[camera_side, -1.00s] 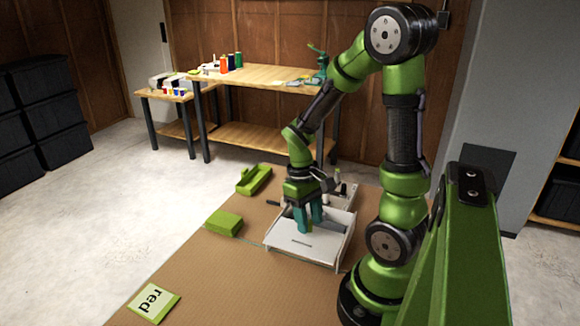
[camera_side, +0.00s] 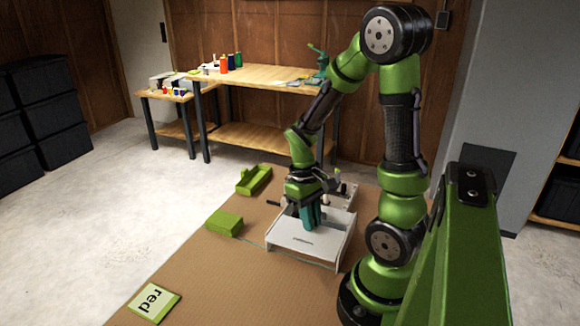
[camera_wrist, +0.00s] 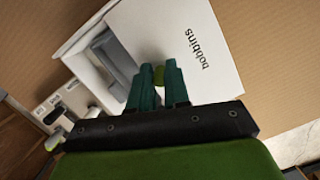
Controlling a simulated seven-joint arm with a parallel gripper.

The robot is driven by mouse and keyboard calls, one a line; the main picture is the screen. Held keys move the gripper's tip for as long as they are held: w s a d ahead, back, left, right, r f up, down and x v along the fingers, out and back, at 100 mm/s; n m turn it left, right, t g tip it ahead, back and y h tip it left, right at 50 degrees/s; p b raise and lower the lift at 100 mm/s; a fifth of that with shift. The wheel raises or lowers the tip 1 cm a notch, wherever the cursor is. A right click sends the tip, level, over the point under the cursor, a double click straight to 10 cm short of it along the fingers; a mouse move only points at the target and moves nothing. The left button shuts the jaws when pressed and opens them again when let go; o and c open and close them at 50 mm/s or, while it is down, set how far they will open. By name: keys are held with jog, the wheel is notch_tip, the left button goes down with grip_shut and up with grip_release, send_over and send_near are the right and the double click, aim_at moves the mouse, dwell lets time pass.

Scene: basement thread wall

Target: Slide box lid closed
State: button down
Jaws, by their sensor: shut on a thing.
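The white box (camera_side: 344,249) stands on the brown mat, with its pale lid (camera_side: 301,246) partly over it. In the wrist view the lid (camera_wrist: 205,75) is lettered "bobbins", and an open part of the box to its left shows a grey piece (camera_wrist: 113,56) inside. My gripper (camera_side: 308,226) is above the lid and points down. In the wrist view my gripper (camera_wrist: 158,74) is shut on a small olive-green knob (camera_wrist: 159,76) at the lid. The knob's lower part is hidden by the fingers.
A green block (camera_side: 224,223) and a green open tray (camera_side: 254,180) lie left of the box. The workbench (camera_side: 262,75) with spools stands behind.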

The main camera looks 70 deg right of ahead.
jog(key=shift+w+d, duration=0.1)
jog(key=shift+d, duration=4.3)
jog(key=c, duration=1.1)
grip_release()
jog(key=shift+s+a+v, duration=0.1)
jog(key=shift+s+v, duration=0.1)
jog(key=shift+v, duration=0.8)
jog(key=shift+s+a+v, duration=0.1)
jog(key=shift+s+v, duration=0.1)
jog(key=shift+v, duration=0.8)
jog(key=shift+s+a+v, duration=0.1)
jog(key=shift+s+v, duration=0.05)
jog(key=shift+v, duration=0.85)
jog(key=shift+s, duration=0.1)
jog(key=shift+s+v, duration=0.2)
jog(key=shift+v, duration=0.8)
jog(key=shift+s+v, duration=0.2)
jog(key=shift+v, duration=0.8)
jog(key=shift+a+r, duration=0.1)
jog(key=shift+a, duration=0.05)
